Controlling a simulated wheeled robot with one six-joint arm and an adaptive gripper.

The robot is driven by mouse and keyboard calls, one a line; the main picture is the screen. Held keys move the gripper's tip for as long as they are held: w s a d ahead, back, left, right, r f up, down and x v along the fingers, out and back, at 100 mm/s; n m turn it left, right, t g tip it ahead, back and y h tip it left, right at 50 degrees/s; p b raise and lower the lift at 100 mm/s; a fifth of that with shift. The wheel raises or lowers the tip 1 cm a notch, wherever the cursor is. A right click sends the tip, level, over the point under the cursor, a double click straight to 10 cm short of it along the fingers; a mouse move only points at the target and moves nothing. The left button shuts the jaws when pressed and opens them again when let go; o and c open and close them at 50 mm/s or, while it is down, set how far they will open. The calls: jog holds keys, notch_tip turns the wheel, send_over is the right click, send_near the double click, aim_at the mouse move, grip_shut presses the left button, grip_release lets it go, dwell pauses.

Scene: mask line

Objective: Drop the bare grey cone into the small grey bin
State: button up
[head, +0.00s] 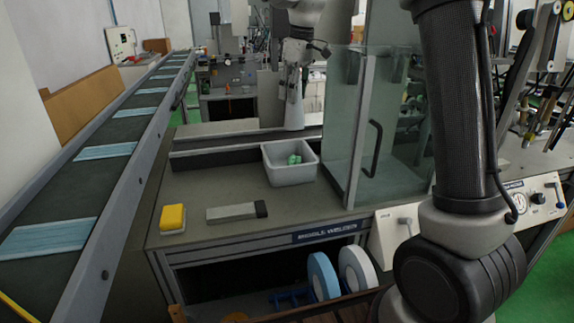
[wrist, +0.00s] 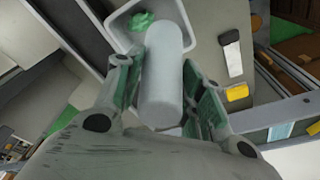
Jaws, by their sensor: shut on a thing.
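The wrist view shows the cone (wrist: 163,80) between the two fingers (wrist: 160,98). The small grey bin (head: 291,175) stands on the bench with a green crumpled thing (head: 294,160) inside. In the head view the cone's lower end appears above and behind the bin. In the wrist view the cone's far end overlaps the bin (wrist: 186,22) and partly hides its inside; the gap between them is hard to judge.
A glass guard (head: 341,130) with a dark handle stands right of the bin. A yellow block (head: 172,219) and a grey bar with a black end (head: 230,212) lie at the bench front. A conveyor (head: 85,180) with blue masks runs along the left. Bare bench lies left of the bin.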

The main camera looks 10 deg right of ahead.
jog(key=w+d+f, duration=0.1)
jog(key=w+f, duration=0.3)
jog(key=f, duration=0.6)
jog(key=shift+f, duration=0.35)
jog(key=o, duration=1.1)
jog(key=shift+r, duration=0.15)
notch_tip(320, 180, up, 10)
